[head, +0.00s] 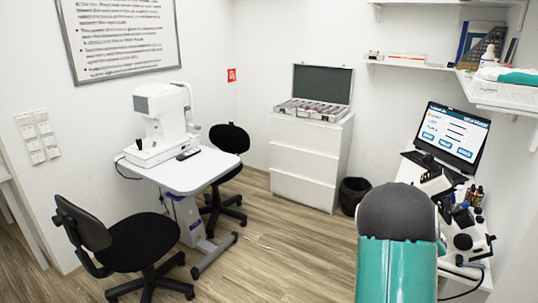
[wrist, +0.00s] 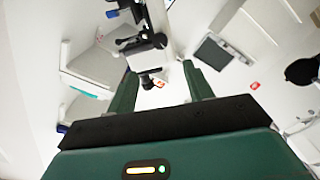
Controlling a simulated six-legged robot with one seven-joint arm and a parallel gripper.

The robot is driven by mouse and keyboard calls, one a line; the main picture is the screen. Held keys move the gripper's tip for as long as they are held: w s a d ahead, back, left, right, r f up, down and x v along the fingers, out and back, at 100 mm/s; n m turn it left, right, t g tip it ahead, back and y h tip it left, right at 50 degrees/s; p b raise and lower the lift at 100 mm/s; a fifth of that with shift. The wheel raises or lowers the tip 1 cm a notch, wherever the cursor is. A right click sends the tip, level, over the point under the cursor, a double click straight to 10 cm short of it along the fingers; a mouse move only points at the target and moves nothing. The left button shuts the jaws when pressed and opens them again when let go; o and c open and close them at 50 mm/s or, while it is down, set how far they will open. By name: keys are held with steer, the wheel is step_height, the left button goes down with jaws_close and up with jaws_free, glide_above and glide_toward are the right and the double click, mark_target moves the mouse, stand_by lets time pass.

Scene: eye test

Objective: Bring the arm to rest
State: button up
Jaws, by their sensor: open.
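My arm (head: 396,240) rises at the lower right of the head view, with a teal link and a dark grey rounded joint. It stands in front of the right-hand desk and hides part of it. My gripper (wrist: 159,72) shows in the wrist view, with two dark green fingers spread wide apart. Nothing is held between them. A black and white shape (wrist: 148,52) shows behind the finger gap; I cannot tell how far away it is. I cannot make out the gripper's fingers in the head view.
The right desk holds a laptop (head: 452,133) and a black and white instrument (head: 468,240) close beside my arm. A bin (head: 353,194) and white drawers (head: 311,165) stand beyond. A white table (head: 185,172) and black chairs (head: 130,240) are left. The middle floor is clear.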

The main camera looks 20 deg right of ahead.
steer(key=a+r+g+y, duration=0.1)
steer(key=a+r+y, duration=0.2)
steer(key=a, duration=0.7)
steer(key=w+a+r+m+y, duration=0.1)
steer(key=a+r+y, duration=0.25)
steer(key=a, duration=0.65)
steer(key=a+r+g+y, duration=0.1)
steer(key=a+r+y, duration=0.2)
steer(key=a, duration=0.7)
steer(key=s+a+r+n+g+y, duration=0.2)
steer(key=s+a+g+y, duration=0.2)
steer(key=s+a, duration=1.5)
steer(key=c, duration=0.3)
